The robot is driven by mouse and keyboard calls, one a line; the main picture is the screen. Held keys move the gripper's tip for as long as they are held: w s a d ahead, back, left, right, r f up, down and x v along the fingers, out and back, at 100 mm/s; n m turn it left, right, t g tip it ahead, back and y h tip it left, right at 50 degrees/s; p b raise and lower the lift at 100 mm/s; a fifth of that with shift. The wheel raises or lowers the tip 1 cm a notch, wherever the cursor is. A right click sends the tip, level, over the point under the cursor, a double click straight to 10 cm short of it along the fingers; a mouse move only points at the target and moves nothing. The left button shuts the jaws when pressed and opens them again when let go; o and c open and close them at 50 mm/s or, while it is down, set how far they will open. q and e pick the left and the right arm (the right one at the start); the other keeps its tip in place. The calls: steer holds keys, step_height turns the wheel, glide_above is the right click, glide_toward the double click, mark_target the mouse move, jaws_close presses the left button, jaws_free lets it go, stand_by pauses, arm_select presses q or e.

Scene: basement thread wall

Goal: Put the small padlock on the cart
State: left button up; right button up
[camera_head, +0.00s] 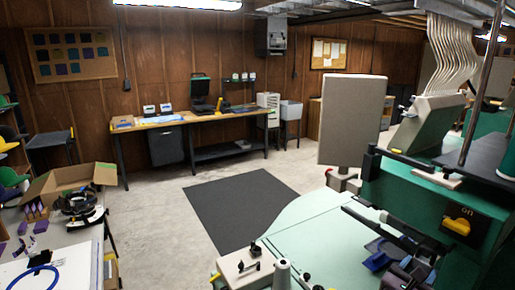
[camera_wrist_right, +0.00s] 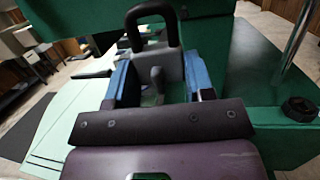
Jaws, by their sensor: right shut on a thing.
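The small padlock (camera_wrist_right: 171,66), with a grey body and a black shackle, is between the blue finger pads of my right gripper (camera_wrist_right: 158,82) in the right wrist view. The shackle points up, away from the palm. In the head view my right gripper (camera_head: 387,252) is at the lower right, over the pale green machine table; I cannot make out the padlock clearly there. A dark-topped stand (camera_head: 50,139) at the left may be the cart, but I cannot tell for sure. My left gripper is not in view.
A green machine (camera_head: 410,200) with an "on" switch stands close at the right. An open cardboard box (camera_head: 60,182) and a white-topped table (camera_head: 60,272) are at the left. A workbench (camera_head: 190,119) runs along the back wall. The floor around the dark mat (camera_head: 240,205) is clear.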

steer(key=w+a+r+n+t+y+b, duration=0.1)
steer(key=a+n+t+y+b, duration=0.1)
steer(key=a+n+t+y, duration=0.95)
arm_select(q)
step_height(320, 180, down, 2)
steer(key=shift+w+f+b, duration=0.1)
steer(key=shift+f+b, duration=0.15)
steer(key=shift+b, duration=0.25)
arm_select(e)
steer(key=s+a+f+g+y, duration=0.3)
steer(key=a+f+y, duration=0.1)
steer(key=a+y, duration=0.1)
steer(key=shift+s+a+f, duration=0.25)
steer(key=shift+s+a, duration=0.1)
steer(key=shift+a, duration=0.4)
steer(key=shift+r+m, duration=0.1)
steer(key=shift+m, duration=0.15)
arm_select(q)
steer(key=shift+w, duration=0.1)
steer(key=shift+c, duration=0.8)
arm_select(e)
steer(key=s+a+r+n+g+y, duration=0.1)
steer(key=a+r+n+g+y, duration=0.3)
steer(key=a+r+n+y, duration=0.4)
steer(key=a+r+y, duration=0.3)
steer(key=a+y, duration=0.2)
steer(key=a, duration=0.1)
steer(key=shift+s+a+g, duration=0.15)
steer(key=shift+s+g, duration=0.2)
steer(key=shift+s, duration=0.05)
